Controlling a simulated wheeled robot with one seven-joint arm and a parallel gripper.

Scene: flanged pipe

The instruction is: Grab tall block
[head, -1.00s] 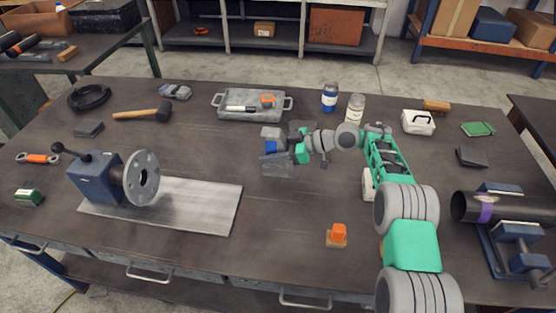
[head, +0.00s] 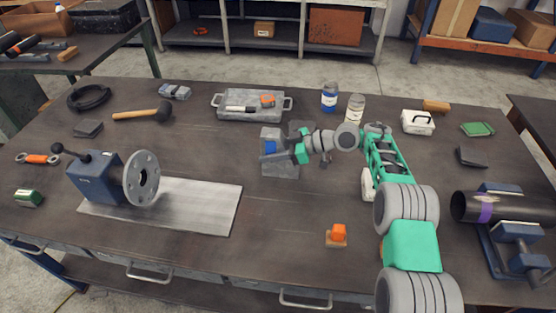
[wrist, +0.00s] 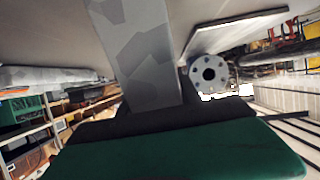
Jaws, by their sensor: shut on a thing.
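The tall block (head: 272,133) is a plain grey piece near the middle of the workbench. My gripper (head: 283,150), with green and blue parts, is shut on it. A wider grey part (head: 281,170) shows just below the gripper; I cannot tell whether it belongs to the block or is a separate piece under it. In the wrist view the block (wrist: 140,55) is a large grey slab rising from the dark and green jaw edge (wrist: 180,145). The jaws hide part of it, and its contact with the bench is unclear.
A metal tray (head: 240,108) with tools lies behind the block. A blue bottle (head: 329,97) and a white jar (head: 355,108) stand behind my arm. A flanged fixture (head: 98,180) and a flat metal plate (head: 205,208) lie left. An orange-topped piece (head: 338,235) sits in front.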

